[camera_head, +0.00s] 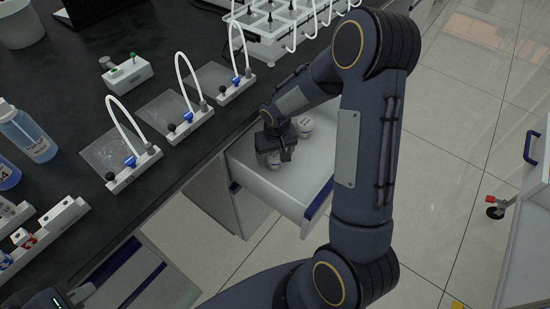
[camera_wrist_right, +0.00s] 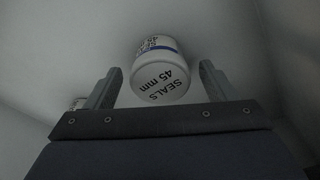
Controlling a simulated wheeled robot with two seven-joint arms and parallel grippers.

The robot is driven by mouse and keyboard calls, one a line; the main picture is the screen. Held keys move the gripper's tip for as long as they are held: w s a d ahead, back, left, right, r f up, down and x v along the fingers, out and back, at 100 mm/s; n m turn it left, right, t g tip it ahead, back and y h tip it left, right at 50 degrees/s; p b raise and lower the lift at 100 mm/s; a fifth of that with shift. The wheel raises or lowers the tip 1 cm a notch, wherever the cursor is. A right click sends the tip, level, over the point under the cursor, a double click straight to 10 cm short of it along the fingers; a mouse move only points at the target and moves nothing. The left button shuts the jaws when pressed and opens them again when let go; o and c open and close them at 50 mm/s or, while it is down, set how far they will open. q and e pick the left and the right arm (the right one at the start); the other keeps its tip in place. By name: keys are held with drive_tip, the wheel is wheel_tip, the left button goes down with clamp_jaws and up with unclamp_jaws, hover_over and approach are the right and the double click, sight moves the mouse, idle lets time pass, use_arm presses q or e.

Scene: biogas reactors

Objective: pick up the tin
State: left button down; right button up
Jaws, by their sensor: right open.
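A white tin (camera_wrist_right: 160,72) with a blue band and the label "SEALS 45 mm" lies between and just beyond the fingertips of my right gripper (camera_wrist_right: 159,82) in the right wrist view. The gripper is open, with a gap visible on both sides of the tin. In the head view my right gripper (camera_head: 277,155) reaches down into an open white drawer (camera_head: 300,190) and hides part of a tin (camera_head: 270,161). A second tin (camera_head: 303,125) sits farther back in the drawer. My left gripper (camera_head: 72,296) shows only partly at the bottom left; its fingers are unclear.
The drawer walls stand close around my right gripper. Above it, the black bench (camera_head: 75,65) carries tubed stands, a bottle (camera_head: 27,133) and a rack (camera_head: 290,22). A white cart (camera_head: 530,230) stands at the right; the tiled floor between is clear.

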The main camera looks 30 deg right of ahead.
drive_tip(key=shift+c, duration=0.5)
drive_tip(key=c, duration=1)
